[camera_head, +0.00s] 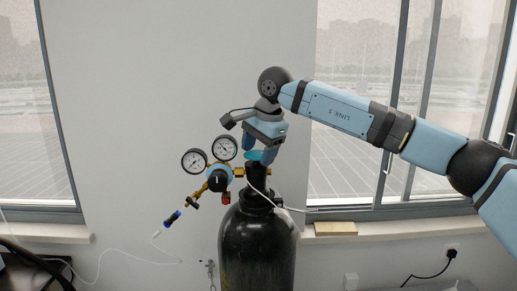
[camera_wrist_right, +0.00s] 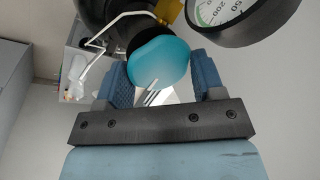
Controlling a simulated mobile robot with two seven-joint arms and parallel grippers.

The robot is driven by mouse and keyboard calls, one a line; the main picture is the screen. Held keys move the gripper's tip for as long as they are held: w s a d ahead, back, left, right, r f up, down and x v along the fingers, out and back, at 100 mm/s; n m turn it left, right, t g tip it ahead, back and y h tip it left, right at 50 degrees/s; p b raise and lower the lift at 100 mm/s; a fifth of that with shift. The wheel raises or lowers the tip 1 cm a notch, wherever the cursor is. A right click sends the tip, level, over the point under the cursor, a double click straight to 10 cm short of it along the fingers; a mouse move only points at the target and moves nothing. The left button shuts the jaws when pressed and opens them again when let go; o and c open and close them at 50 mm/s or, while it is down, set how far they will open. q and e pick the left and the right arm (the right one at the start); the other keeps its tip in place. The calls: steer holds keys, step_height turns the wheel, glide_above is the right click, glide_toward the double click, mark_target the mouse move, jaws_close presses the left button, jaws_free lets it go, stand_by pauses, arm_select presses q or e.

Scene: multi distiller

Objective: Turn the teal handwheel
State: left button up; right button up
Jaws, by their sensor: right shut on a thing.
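The teal handwheel (camera_head: 254,155) sits on top of the black gas cylinder (camera_head: 257,245), in the middle of the head view. In the right wrist view the handwheel (camera_wrist_right: 159,61) is a smooth teal disc between the fingers. My right gripper (camera_head: 260,157) reaches down from above and is shut on the handwheel, with one blue finger at each side. It also shows in the right wrist view (camera_wrist_right: 162,80). Part of the handwheel is hidden by the fingers in the head view. My left gripper is not in view.
A white tube (camera_head: 140,258) runs to the lower left. A window sill (camera_head: 395,233) lies behind on the right.

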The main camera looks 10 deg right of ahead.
stand_by(0.3)
steer(key=o, duration=0.9)
steer(key=shift+r, duration=0.1)
steer(key=b+v, duration=0.1)
steer(key=v, duration=1.2)
steer(key=shift+s+d+r, duration=0.1)
steer(key=shift+r, duration=0.2)
